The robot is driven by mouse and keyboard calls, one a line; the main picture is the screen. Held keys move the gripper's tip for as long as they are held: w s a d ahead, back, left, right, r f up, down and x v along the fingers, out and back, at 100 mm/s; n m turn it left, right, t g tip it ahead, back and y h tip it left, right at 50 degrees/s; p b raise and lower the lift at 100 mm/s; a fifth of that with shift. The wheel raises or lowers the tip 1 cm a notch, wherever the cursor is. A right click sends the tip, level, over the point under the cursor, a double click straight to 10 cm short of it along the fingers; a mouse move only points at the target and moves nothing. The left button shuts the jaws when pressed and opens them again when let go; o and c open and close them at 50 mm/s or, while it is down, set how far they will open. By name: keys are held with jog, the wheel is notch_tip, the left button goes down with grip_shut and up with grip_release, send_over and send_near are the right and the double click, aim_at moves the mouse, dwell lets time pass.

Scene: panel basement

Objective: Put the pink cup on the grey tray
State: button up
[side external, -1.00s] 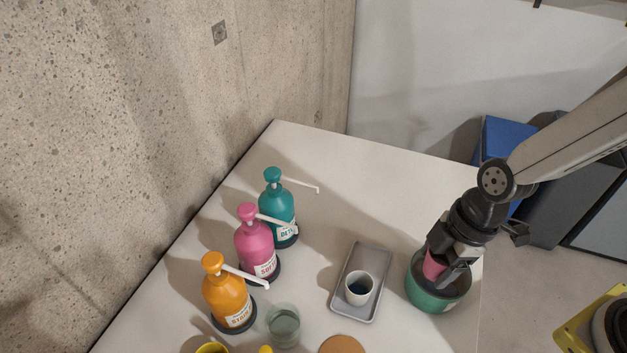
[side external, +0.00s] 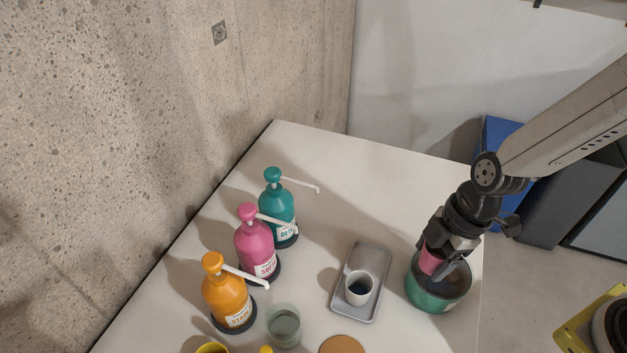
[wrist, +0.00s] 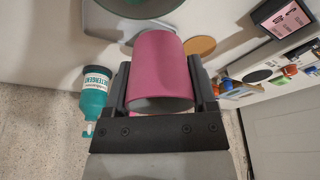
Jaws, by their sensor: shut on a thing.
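The pink cup (side external: 430,261) is between the fingers of my gripper (side external: 444,268), which is shut on it. In the side view it is over the left part of the green bowl (side external: 432,299); I cannot tell whether it touches the bowl. In the wrist view the cup (wrist: 160,65) fills the space between both fingers. The grey tray (side external: 374,258) lies on the table to the left of the bowl. A white cup (side external: 358,290) with dark contents stands on the tray's near half; the far half is bare.
Teal (side external: 277,210), pink (side external: 255,247) and orange (side external: 227,297) pump bottles stand in a row left of the tray, spouts pointing right. A clear glass (side external: 283,326) and a round brown disc (side external: 342,345) are near the front. The table behind the tray is clear.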

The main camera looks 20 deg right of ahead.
aim_at(362, 264)
jog(key=w+a+f, duration=0.1)
jog(key=w+f, duration=0.1)
jog(key=w, duration=0.1)
jog(key=w+a+f, duration=0.1)
jog(key=w+f, duration=0.1)
jog(key=w, duration=0.1)
jog(key=w+a+f, duration=0.2)
jog(key=w+f, duration=0.1)
jog(key=shift+w+a+f, duration=0.15)
jog(key=shift+w+f, duration=0.45)
jog(key=shift+w+a+f, duration=0.1)
jog(key=shift+w+f, duration=0.1)
jog(key=shift+f, duration=1.7)
jog(key=shift+f, duration=0.1)
jog(key=o, duration=1.1)
